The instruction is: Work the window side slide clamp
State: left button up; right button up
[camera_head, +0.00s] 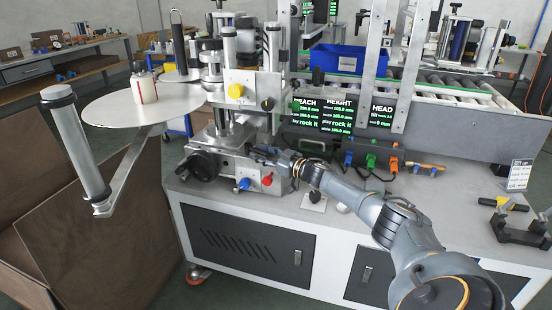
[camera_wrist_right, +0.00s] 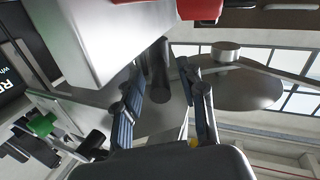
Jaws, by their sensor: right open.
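The labelling machine (camera_head: 235,130) stands at the left end of the bench, with a yellow knob (camera_head: 235,91) and a black knob (camera_head: 267,104) on its upper block. A blue knob (camera_head: 245,183) and a red knob (camera_head: 267,180) sit on its lower front. I cannot tell which of these is the window side slide clamp. My right gripper (camera_head: 262,154) is at the lower block, above the red knob. In the right wrist view its fingers (camera_wrist_right: 162,82) are apart, with a dark cylindrical handle (camera_wrist_right: 160,72) showing between them. Contact is not clear. My left gripper is not in view.
A large round disc (camera_head: 110,110) and a roller arm (camera_head: 75,145) stick out at the left. Dark screens (camera_head: 335,112) and a roller conveyor (camera_head: 465,95) stand behind the bench. Coloured connectors (camera_head: 371,160) and a black holder (camera_head: 520,230) are to the right.

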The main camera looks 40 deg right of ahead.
jog(key=s+d, duration=0.2)
jog(key=s, duration=0.9)
jog(key=shift+s, duration=0.15)
dwell(0.4)
